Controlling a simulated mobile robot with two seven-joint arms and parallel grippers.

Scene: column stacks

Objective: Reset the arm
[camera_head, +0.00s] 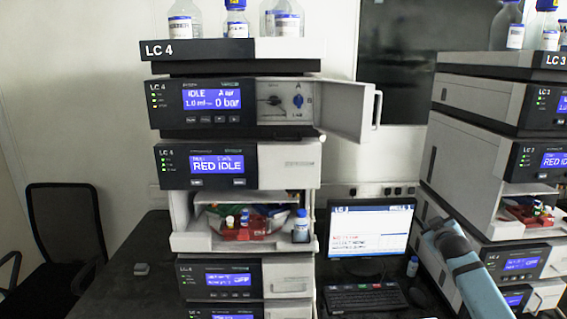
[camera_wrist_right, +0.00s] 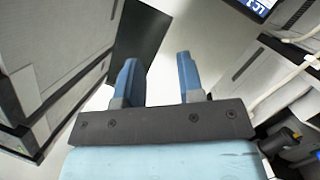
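My right arm (camera_head: 455,262) comes in from the lower right in the head view, in front of the LC 3 stack, with its gripper not clearly visible there. In the right wrist view my right gripper (camera_wrist_right: 157,82) shows two blue fingers standing well apart. Nothing is between the fingers. My left arm and left gripper are not in view.
The LC 4 stack (camera_head: 240,160) stands at centre, with an open door (camera_head: 352,107) sticking out right and an open bay holding a red tray (camera_head: 245,230). A monitor (camera_head: 370,232) and keyboard (camera_head: 365,298) sit between it and the LC 3 stack (camera_head: 490,150). A chair (camera_head: 68,235) is at left.

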